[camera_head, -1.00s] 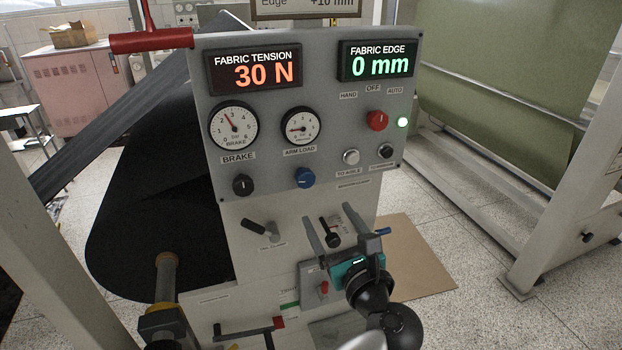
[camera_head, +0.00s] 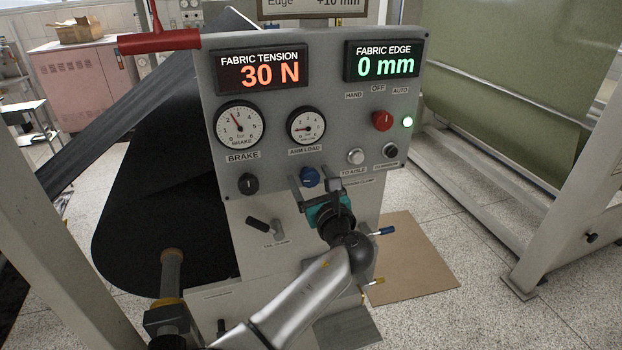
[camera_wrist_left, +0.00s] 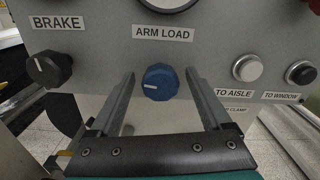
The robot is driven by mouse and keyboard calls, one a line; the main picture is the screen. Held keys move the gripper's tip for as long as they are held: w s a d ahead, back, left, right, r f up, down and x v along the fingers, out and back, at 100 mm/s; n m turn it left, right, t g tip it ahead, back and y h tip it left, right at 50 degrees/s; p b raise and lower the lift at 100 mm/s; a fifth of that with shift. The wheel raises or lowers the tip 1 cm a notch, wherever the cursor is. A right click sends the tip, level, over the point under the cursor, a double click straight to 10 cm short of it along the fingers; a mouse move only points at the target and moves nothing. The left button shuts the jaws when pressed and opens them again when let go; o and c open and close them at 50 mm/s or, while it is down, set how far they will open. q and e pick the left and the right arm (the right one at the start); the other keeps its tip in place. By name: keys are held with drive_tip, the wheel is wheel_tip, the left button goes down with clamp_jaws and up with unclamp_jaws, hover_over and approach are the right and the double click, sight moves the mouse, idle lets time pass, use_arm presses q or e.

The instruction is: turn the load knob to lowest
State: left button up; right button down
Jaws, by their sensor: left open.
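The blue arm load knob (camera_head: 309,176) sits low on the grey control panel, under the ARM LOAD gauge (camera_head: 306,125). In the left wrist view the knob (camera_wrist_left: 160,83) shows a white mark pointing left. My left gripper (camera_head: 314,188) is open in front of the panel, just below and around the knob in the head view. In the left wrist view its fingertips (camera_wrist_left: 159,76) lie on either side of the knob, with gaps on both sides. I cannot tell how far the fingers reach over it. My right gripper is not in view.
The black brake knob (camera_head: 248,184) is to the left. The TO AISLE button (camera_head: 355,156) and red selector (camera_head: 382,121) are to the right. A black-handled lever (camera_head: 258,225) sits below. The displays read 30 N and 0 mm. A black fabric roll (camera_head: 160,225) stands left.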

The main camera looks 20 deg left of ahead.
use_arm(q)
drive_tip(key=shift+c, duration=0.4)
clamp_jaws()
idle(0.4)
drive_tip(key=n+b, duration=0.2)
drive_tip(key=n, duration=0.3)
drive_tip(key=shift+f+b, duration=0.15)
drive_tip(key=shift+b, duration=0.25)
drive_tip(key=n+b, duration=0.3)
drive_tip(key=n, duration=0.2)
drive_tip(key=shift+n, duration=0.4)
drive_tip(key=shift+o, duration=0.4)
unclamp_jaws()
